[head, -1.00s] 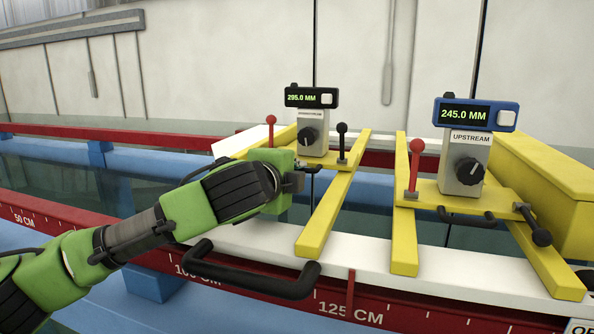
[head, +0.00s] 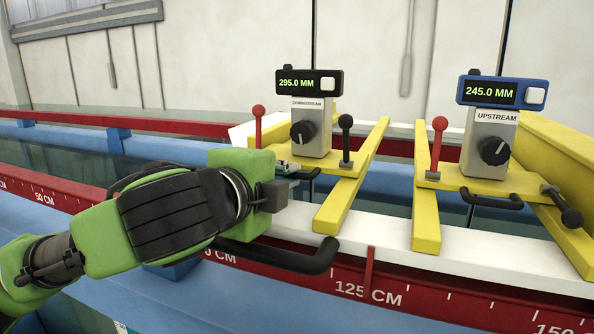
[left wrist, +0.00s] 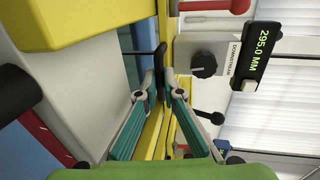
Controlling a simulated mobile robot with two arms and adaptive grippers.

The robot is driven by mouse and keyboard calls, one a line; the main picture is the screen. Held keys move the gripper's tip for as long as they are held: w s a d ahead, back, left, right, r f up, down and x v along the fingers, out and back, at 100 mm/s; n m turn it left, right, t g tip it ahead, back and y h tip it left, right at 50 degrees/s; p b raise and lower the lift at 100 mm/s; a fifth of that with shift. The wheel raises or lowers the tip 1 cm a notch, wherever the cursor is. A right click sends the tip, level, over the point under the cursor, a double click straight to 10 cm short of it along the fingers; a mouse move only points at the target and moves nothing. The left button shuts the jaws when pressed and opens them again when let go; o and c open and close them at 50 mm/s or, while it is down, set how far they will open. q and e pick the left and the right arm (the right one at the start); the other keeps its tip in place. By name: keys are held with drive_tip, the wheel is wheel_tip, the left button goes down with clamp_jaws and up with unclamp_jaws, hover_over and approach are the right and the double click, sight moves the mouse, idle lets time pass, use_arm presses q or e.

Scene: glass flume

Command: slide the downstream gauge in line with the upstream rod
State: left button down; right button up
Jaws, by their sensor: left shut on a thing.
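The downstream gauge (head: 312,125) has a black display reading 295.0 MM and sits on a yellow plate across yellow rails. It also shows in the left wrist view (left wrist: 205,58). My left gripper (head: 288,172) is at the gauge's near side. In the left wrist view its teal fingers (left wrist: 160,90) are shut on the gauge's black handle (left wrist: 159,58). The upstream gauge (head: 489,140), with a blue display reading 245.0 MM, stands to the right on its own rails. The upstream rod (head: 470,215) shows briefly below its plate; its lower end is hidden. My right gripper is not in view.
A black push bar (head: 285,257) on the white carriage (head: 400,245) lies just below my left gripper. Red and black levers stand upright on the downstream plate. The red scale rail (head: 440,298) runs along the front, with a marker near 125 CM.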

use_arm(q)
drive_tip(key=shift+s, duration=0.2)
drive_tip(key=c, duration=2.2)
unclamp_jaws()
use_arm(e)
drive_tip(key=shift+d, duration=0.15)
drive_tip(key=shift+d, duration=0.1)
use_arm(q)
drive_tip(key=v, duration=0.8)
drive_tip(key=shift+a, duration=0.1)
